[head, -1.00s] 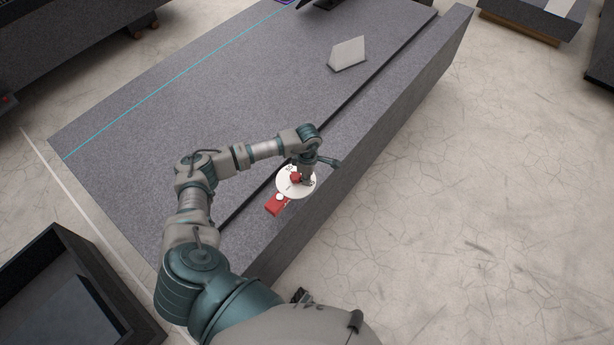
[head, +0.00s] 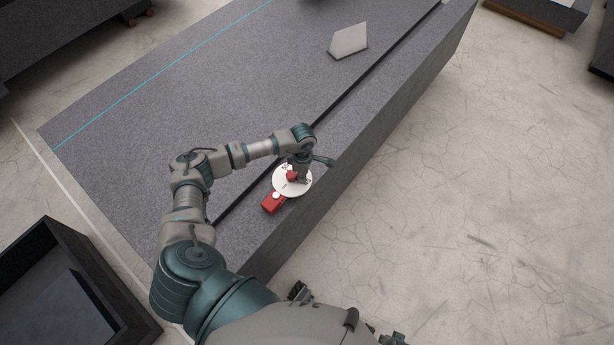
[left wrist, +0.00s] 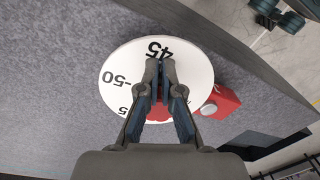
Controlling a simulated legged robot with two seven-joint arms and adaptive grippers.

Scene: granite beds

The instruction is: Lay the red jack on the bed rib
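A red block with a white round cap, which looks like the red jack (head: 271,204), lies on the bed rib (head: 345,158) beside a white disc. It also shows at the right of the disc in the left wrist view (left wrist: 228,101). The white disc (head: 281,186) carries black numbers and has a red lump on it. My left gripper (head: 303,179) points down over the disc. In the left wrist view its fingertips (left wrist: 161,68) are nearly together above the disc. I cannot see anything clearly between them. The red lump shows partly hidden behind the fingers.
The granite bed (head: 200,100) has a dark groove beside the rib. A pale angled plate (head: 348,40) stands further back on the bed. A dark open bin (head: 45,285) stands at lower left.

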